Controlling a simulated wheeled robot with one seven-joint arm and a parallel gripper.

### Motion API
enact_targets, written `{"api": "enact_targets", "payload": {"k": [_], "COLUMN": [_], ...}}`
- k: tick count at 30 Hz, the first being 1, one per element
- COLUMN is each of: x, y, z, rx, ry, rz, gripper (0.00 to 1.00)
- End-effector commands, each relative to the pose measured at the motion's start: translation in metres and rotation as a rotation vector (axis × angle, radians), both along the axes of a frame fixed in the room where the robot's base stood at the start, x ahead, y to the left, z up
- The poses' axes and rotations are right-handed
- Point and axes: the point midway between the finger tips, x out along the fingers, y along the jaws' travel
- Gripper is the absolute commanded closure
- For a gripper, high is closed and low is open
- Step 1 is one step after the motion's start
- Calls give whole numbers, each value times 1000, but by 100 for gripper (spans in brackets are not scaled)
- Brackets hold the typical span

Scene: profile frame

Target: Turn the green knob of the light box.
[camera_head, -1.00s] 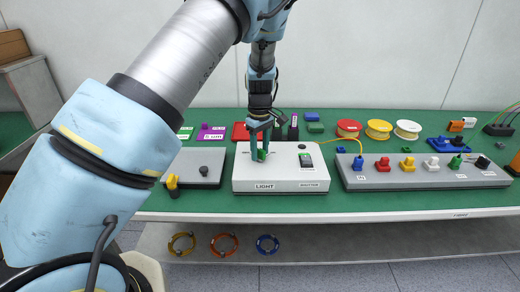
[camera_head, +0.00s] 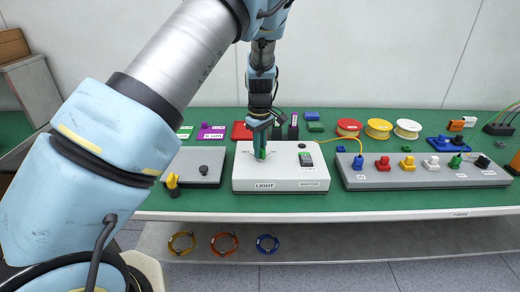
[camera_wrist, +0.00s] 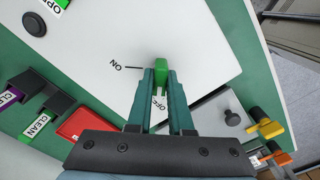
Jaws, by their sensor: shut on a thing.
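The light box (camera_head: 290,172) is a white box with a LIGHT label on the green bench. Its green knob (camera_wrist: 161,72) sits between the two teal fingertips of my gripper (camera_wrist: 160,80), which is shut on it. In the head view my gripper (camera_head: 260,150) points down onto the left part of the box's top and mostly hides the knob. In the wrist view, an ON label with a line is left of the knob, and an OFF label shows between the fingers. I cannot tell exactly which mark the knob points at.
The light box also has a green-and-black switch (camera_head: 306,160) and a black round button (camera_head: 306,146). A grey box with a yellow knob (camera_head: 172,181) stands to the left. A grey panel (camera_head: 420,178) with several coloured knobs stands to the right. Wire spools (camera_head: 378,129) lie behind.

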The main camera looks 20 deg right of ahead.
Motion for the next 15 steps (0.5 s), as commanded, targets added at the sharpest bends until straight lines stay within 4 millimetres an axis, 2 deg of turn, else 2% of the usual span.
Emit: {"api": "enact_targets", "payload": {"k": [8, 15], "x": [0, 1], "y": [0, 0], "z": [-1, -2], "rx": [0, -1], "ry": [1, 1], "rz": [-109, -307], "gripper": [100, 100]}}
